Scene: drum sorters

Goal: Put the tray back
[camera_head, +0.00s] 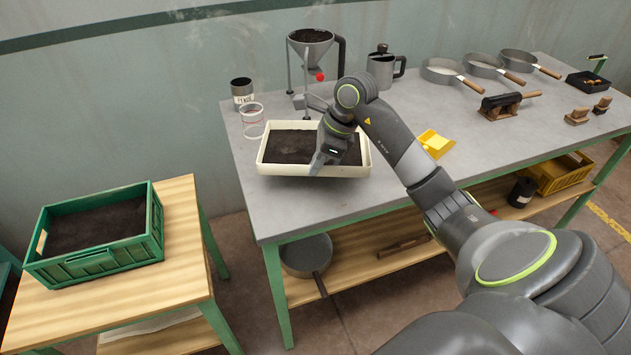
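A cream tray (277,170) filled with dark soil is at the left front part of the grey workbench, below a funnel on a stand. My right gripper (318,168) reaches down over the tray's front rim, near its middle. Its fingertips overlap the rim, but I cannot tell whether they are closed on it. The gripper and forearm hide part of the tray's right side. A shadow shows under the tray's front edge; I cannot tell whether it rests on the bench. My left gripper is not in view.
The funnel (312,50) stands behind the tray. A labelled tin (242,92) and a clear cup (252,122) are close to its left. A yellow scoop (436,142) lies to the right. A green crate (100,262) of soil sits on a lower wooden table at left.

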